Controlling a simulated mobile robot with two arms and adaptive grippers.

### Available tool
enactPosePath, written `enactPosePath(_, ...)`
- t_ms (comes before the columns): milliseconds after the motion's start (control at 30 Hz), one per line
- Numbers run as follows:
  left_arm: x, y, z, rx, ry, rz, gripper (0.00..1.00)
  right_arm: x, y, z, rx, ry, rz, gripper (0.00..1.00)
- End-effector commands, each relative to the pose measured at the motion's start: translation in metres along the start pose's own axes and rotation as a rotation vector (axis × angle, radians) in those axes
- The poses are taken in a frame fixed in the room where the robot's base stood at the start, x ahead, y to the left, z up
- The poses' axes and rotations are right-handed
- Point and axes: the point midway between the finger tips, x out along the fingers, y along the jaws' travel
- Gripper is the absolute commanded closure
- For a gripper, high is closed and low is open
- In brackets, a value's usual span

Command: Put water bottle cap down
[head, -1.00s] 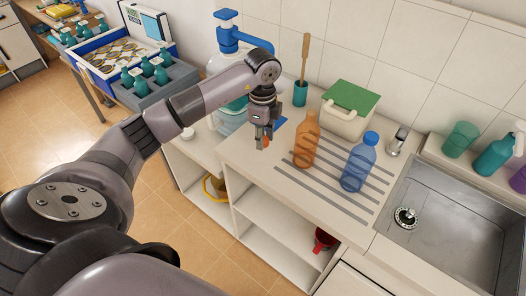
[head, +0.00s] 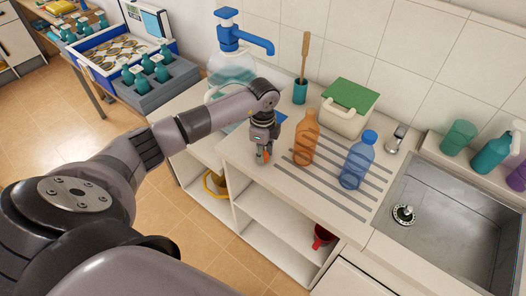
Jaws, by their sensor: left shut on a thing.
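My left gripper (head: 264,158) is shut on a small orange cap (head: 266,155), pointing down at the left end of the counter (head: 240,150). The cap is low, at or just above the counter top; I cannot tell whether it touches. Most of it is hidden by the fingers. An orange bottle (head: 305,140) stands upright to the right of the gripper, with no separate coloured cap visible on its top. A blue bottle (head: 357,162) with a blue cap stands further right. My right gripper is not in view.
Behind the bottles is a box with a green lid (head: 349,97). A teal cup with a brush (head: 300,92) stands behind, left of it. A large water jug with a blue pump (head: 232,45) is behind my arm. A sink (head: 440,225) is at the right.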

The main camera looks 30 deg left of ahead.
Motion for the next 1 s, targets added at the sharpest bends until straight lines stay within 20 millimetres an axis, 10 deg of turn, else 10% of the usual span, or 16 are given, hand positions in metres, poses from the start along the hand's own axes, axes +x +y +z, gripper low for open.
enactPosePath(167, 0.007, 0.000, 0.000, 0.000, 0.000, 0.000, 1.00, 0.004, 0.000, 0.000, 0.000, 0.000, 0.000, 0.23)
enactPosePath(200, 0.005, 0.000, 0.000, 0.000, 0.000, 0.000, 0.70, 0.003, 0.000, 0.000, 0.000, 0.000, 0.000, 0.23)
enactPosePath(467, 0.005, 0.000, 0.000, 0.000, 0.000, 0.001, 0.53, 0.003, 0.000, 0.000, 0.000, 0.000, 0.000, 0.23)
enactPosePath(1000, -0.021, -0.001, 0.000, 0.000, 0.000, -0.005, 0.53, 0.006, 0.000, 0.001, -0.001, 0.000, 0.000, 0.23)
